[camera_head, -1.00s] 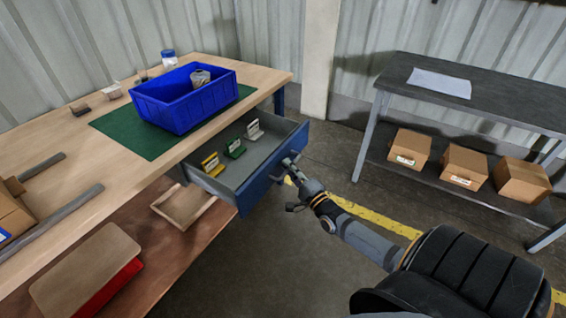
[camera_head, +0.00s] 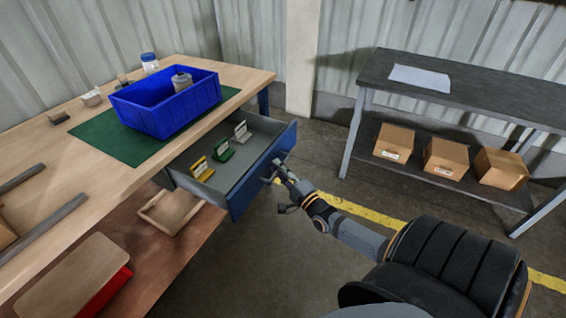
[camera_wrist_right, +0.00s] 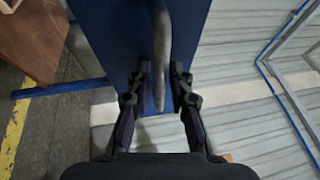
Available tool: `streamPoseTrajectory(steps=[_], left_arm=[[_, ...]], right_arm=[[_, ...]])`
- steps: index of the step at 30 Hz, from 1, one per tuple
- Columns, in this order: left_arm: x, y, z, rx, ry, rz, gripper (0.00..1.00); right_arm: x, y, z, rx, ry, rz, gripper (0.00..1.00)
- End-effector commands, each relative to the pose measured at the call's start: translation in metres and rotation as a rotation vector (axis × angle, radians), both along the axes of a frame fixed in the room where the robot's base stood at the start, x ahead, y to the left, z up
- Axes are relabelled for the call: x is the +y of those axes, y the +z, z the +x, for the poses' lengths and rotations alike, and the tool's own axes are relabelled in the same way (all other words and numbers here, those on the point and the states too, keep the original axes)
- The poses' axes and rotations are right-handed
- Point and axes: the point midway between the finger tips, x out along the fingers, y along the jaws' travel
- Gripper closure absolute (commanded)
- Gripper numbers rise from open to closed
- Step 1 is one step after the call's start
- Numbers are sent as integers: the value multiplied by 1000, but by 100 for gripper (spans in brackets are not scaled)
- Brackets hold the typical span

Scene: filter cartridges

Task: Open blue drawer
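The blue drawer (camera_head: 262,180) under the workbench is pulled well out, and its grey inside shows. Inside it stand a yellow item (camera_head: 202,171), a green item (camera_head: 224,152) and a white item (camera_head: 241,132). My right gripper (camera_head: 284,172) is at the grey handle (camera_head: 268,180) on the drawer front. In the right wrist view, the handle (camera_wrist_right: 161,35) runs between the two close-set fingers of my right gripper (camera_wrist_right: 161,72); contact is hard to make out. My left gripper is not in view.
A blue bin (camera_head: 165,112) holding a grey canister (camera_head: 181,82) stands on a green mat (camera_head: 108,143) on the workbench (camera_head: 68,160). A dark shelf table (camera_head: 460,97) with cardboard boxes (camera_head: 446,157) stands at right.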

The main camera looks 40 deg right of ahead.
Motion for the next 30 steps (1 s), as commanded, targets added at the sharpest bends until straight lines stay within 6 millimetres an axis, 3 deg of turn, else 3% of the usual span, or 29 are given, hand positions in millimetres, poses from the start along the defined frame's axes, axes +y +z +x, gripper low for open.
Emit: streamPoseTrajectory(steps=[15,21,30], left_arm=[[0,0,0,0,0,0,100],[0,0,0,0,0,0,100],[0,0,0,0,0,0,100]], right_arm=[[1,-19,-103,5,1,-1,79],[1,-21,-117,2,0,-1,79],[1,-21,-117,1,0,0,79]])
